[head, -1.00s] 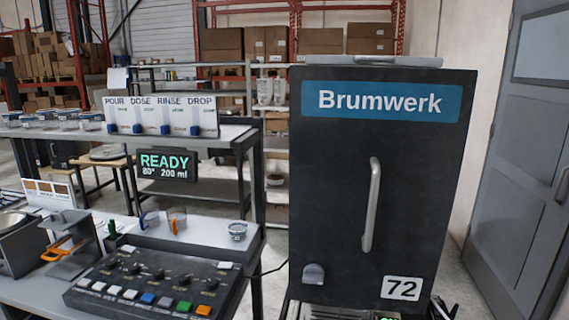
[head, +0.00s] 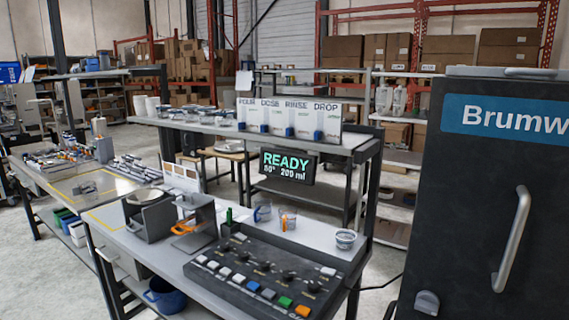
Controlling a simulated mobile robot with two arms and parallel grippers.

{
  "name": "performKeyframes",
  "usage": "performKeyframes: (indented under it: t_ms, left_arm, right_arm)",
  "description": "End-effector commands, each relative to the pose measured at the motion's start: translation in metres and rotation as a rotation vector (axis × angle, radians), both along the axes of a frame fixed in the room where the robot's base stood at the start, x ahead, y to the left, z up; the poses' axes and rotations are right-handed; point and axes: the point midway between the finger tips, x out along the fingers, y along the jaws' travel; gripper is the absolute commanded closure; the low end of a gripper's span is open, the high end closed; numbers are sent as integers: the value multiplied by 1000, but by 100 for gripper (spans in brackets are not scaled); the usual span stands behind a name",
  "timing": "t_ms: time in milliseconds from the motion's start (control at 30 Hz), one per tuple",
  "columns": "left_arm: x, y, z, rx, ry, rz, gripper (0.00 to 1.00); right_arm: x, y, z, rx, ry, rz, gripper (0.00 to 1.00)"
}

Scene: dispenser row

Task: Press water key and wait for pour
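The dark control panel (head: 275,281) lies on the bench at the lower middle, with a row of knobs and a front row of keys. The keys are mostly pale, with a blue key (head: 253,286), a green key (head: 285,302) and an orange key (head: 303,311) toward the right. Their labels are too small to read, so I cannot tell which is the water key. The display (head: 287,166) behind reads READY, with a temperature and 200 ml below. No pouring shows. Neither of my grippers is in view.
A tall dark Brumwerk cabinet (head: 470,205) with a vertical handle stands at the right. Small cups, such as one cup (head: 345,239), stand behind the panel. A floor gap separates bench and cabinet.

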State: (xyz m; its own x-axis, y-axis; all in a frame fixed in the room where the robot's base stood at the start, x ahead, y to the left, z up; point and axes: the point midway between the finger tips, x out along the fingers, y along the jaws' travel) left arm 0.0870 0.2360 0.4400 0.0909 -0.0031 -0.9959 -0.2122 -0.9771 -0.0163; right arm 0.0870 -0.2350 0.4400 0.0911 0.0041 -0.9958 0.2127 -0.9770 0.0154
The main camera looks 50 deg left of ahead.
Motion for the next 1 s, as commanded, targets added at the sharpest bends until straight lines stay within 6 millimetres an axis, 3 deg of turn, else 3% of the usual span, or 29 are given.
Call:
performKeyframes:
  t_ms: [33, 100, 1000]
  left_arm:
    - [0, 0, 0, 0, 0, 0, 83]
    - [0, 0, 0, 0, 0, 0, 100]
    - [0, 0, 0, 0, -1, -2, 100]
  right_arm:
    - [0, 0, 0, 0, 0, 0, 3]
    - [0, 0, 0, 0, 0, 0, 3]
    - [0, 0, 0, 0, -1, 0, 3]
